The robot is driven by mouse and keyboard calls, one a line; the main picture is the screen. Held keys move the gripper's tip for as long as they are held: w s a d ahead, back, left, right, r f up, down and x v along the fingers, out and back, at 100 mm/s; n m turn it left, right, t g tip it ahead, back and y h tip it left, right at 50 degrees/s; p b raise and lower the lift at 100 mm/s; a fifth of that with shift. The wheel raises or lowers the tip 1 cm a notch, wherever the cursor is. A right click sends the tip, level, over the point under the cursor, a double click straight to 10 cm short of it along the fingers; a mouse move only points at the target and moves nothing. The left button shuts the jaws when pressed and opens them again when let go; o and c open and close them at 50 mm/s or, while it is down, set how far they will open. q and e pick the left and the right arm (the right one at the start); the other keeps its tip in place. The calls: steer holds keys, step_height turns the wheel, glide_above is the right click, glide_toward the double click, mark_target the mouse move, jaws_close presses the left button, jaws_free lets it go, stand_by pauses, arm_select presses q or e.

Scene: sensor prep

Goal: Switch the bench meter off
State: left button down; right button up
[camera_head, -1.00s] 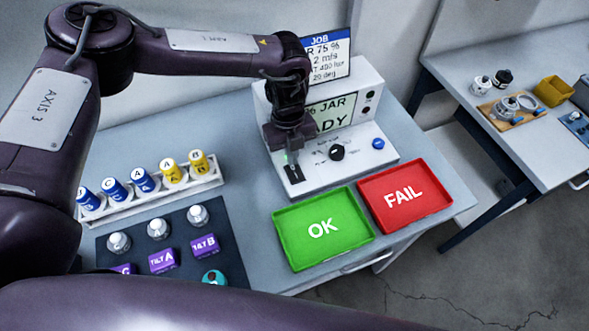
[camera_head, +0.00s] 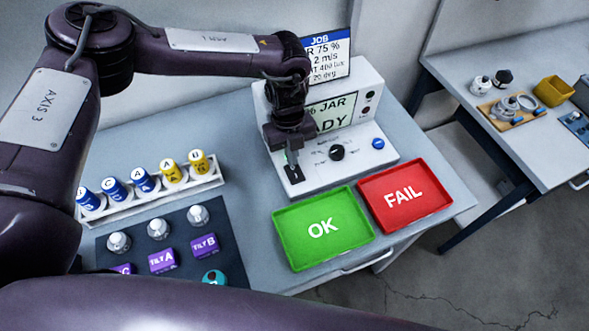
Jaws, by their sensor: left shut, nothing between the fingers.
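The bench meter (camera_head: 365,107) is a white sloped console at the back of the bench. Its lit screen (camera_head: 335,115) reads partly "JAR" and "DY", the rest being hidden by my left arm. A black knob (camera_head: 337,152) and a blue button (camera_head: 378,143) sit on its front panel. A dark switch plate (camera_head: 296,179) is at the panel's left. My left gripper (camera_head: 291,165) points down at this plate, shut and empty. Its fingertips are at or just above the plate; contact cannot be told, and the switch's position is hidden. My right gripper is out of view.
A green OK tray (camera_head: 283,235) and a red FAIL tray (camera_head: 440,186) lie in front of the meter. A white rack (camera_head: 215,180) of capped bottles and a dark mat (camera_head: 230,250) with jars are at left. A job display (camera_head: 335,58) stands behind.

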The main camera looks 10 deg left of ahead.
arm_select(q)
steer(key=shift+s+f+b, duration=0.1)
steer(key=shift+f+b, duration=0.25)
steer(key=shift+f, duration=0.2)
steer(key=shift+r+p, duration=0.75)
steer(key=shift+r, duration=0.1)
step_height(320, 180, up, 5)
steer(key=p, duration=0.3)
steer(key=shift+r+p, duration=0.2)
steer(key=shift+p, duration=0.2)
